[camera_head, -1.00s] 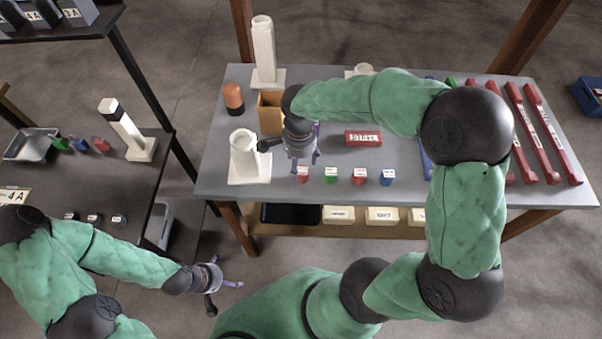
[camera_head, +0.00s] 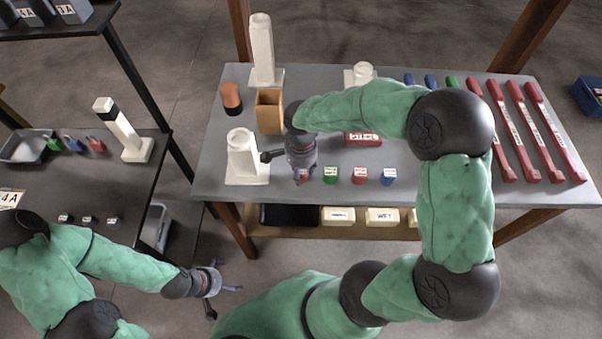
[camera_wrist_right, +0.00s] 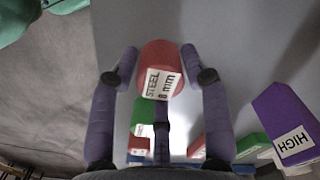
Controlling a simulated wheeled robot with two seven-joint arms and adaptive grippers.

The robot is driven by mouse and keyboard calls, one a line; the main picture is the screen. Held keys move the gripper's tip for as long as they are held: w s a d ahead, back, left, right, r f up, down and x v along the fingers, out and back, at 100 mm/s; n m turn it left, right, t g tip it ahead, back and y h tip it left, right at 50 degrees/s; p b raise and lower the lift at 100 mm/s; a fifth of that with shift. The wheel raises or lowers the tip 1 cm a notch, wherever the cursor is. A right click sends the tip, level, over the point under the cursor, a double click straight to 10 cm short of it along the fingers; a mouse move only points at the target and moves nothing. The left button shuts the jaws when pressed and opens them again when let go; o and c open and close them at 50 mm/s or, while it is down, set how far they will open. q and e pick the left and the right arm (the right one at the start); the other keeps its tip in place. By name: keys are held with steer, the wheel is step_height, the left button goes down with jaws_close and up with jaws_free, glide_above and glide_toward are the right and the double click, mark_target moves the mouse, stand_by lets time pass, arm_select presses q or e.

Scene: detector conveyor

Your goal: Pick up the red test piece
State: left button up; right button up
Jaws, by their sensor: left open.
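A red test piece (camera_wrist_right: 158,58) labelled "STEEL 8 mm" stands between the spread fingers of my right gripper (camera_wrist_right: 160,78) in the right wrist view. The fingers are open, with gaps beside the piece. In the head view my right gripper (camera_head: 301,172) is over the left end of the front row of small pieces and hides most of this piece. A second red piece (camera_head: 359,176) stands further right in the row, past a green piece (camera_head: 330,175). My left gripper (camera_head: 227,283) is open and empty, low in front of the tables.
A blue piece (camera_head: 388,177) ends the row. A white stand (camera_head: 243,160) is close left of my right gripper. A red labelled block (camera_head: 363,139) lies behind the row, and a purple "HIGH" block (camera_wrist_right: 283,115) shows in the wrist view. Long red bars (camera_head: 515,130) lie at right.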

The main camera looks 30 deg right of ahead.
steer(key=c, duration=0.5)
steer(key=shift+r, duration=0.1)
steer(key=shift+c, duration=0.2)
